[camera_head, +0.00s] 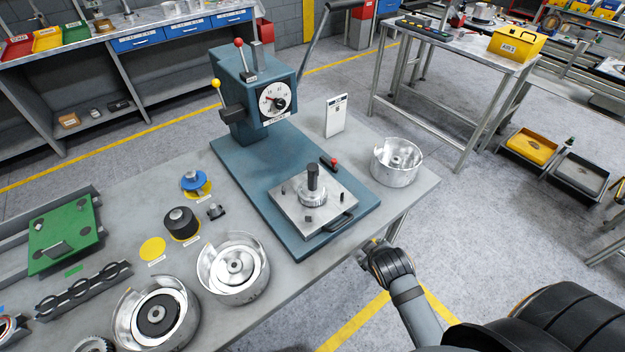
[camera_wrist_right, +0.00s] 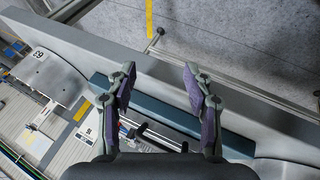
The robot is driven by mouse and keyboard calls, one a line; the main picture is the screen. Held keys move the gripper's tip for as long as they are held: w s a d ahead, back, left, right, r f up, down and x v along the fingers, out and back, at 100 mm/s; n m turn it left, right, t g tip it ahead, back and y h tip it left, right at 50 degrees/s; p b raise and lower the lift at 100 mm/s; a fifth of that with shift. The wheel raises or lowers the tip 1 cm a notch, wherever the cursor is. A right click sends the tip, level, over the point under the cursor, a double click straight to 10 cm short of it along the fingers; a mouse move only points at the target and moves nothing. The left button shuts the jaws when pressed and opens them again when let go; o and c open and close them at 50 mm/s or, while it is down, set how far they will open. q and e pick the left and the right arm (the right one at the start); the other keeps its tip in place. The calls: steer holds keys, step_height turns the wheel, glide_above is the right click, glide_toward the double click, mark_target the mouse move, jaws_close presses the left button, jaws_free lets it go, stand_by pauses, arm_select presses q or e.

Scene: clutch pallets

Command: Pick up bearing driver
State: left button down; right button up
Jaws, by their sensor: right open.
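A dark upright cylinder (camera_head: 313,177), which looks like the bearing driver, stands in a silver ring on the square metal plate (camera_head: 290,212) of the press. Labels are too small to confirm its name. My right gripper (camera_head: 368,250) is off the front edge of the bench, to the lower right of the plate and apart from the cylinder. In the right wrist view my right gripper (camera_wrist_right: 160,82) has its two purple-padded fingers wide apart with nothing between them. The cylinder cannot be made out in that view. My left gripper is not in view.
The teal press (camera_head: 245,95) with a dial stands behind the plate. A silver drum (camera_head: 397,162) is at right. Another drum (camera_head: 233,268), a black cylinder (camera_head: 182,223) and a blue-topped part (camera_head: 194,181) are at left.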

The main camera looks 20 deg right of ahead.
steer(key=w+d+r+n+t+h, duration=0.2)
steer(key=w+r+n+t, duration=0.2)
steer(key=w+n, duration=0.25)
steer(key=n+t+y, duration=0.6)
steer(key=n+t, duration=0.2)
steer(key=n, duration=1.7)
glide_toward(314, 182)
steer(key=w, duration=0.2)
steer(key=w+p, duration=0.1)
steer(key=w, duration=0.1)
steer(key=w+p, duration=0.1)
steer(key=w, duration=0.1)
steer(key=shift+a+r, duration=0.1)
steer(key=shift+r, duration=0.25)
steer(key=shift+w+a+f, duration=0.15)
steer(key=shift+w, duration=1.25)
steer(key=shift+w+a+f, duration=0.15)
steer(key=shift+w, duration=1.25)
steer(key=shift+s+r, duration=0.1)
steer(key=shift+s, duration=0.1)
steer(key=c, duration=0.3)
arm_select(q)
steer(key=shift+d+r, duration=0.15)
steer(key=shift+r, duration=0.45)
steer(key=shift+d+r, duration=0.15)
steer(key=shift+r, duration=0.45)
arm_select(e)
jaws_close()
steer(key=shift+w, duration=0.1)
